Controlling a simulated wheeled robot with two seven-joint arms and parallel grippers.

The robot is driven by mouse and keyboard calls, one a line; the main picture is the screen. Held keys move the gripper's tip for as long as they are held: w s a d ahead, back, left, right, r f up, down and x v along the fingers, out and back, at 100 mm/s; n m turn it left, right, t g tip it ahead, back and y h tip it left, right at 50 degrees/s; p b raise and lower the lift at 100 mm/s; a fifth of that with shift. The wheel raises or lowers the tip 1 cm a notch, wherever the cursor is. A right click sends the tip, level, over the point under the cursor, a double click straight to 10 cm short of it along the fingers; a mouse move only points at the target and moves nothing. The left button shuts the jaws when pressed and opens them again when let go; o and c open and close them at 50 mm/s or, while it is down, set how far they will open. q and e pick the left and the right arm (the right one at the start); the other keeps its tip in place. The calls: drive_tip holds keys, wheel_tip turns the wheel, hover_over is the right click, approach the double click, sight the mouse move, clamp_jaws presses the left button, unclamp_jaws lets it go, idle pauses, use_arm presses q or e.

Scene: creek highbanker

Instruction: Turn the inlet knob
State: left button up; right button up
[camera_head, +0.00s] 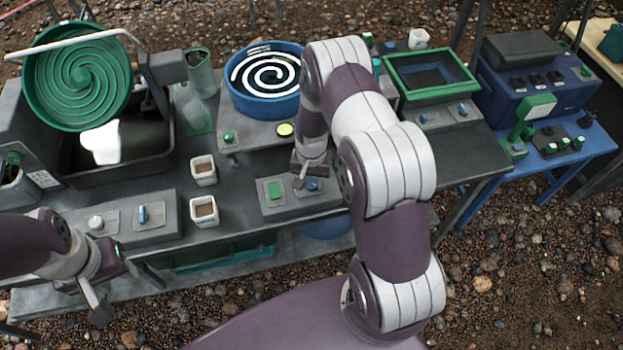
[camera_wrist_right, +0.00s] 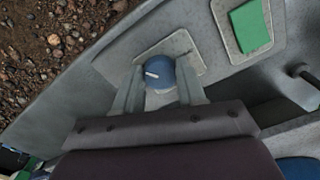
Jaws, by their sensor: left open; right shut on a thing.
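A round blue knob with a white pointer mark (camera_wrist_right: 160,74) sits on a light plate on a grey panel in the right wrist view. The fingers of my right gripper (camera_wrist_right: 160,88) are on both sides of it, shut on it. In the head view this knob (camera_head: 313,185) is partly hidden by my right gripper (camera_head: 302,174), which points down at the front of the bench. My left gripper (camera_head: 98,296) is open and empty, low at the left, in front of the bench. Labels are too small to tell which knob is the inlet one.
A green button (camera_head: 274,190) is on the plate left of the held knob. Another panel (camera_head: 168,228) at the left has a white knob and a blue switch. Two small cups (camera_head: 203,179) stand between the panels. A blue spiral bowl (camera_head: 262,104) is behind.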

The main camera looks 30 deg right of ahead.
sight(311, 183)
drive_tip(key=shift+w+r+m, duration=0.1)
drive_tip(key=shift+w+m, duration=0.05)
drive_tip(key=shift+m, duration=0.45)
drive_tip(key=o, duration=1.1)
drive_tip(key=shift+c, duration=0.2)
wheel_tip(311, 183, up, 13)
drive_tip(key=shift+f+b, duration=0.2)
drive_tip(key=shift+b, duration=0.25)
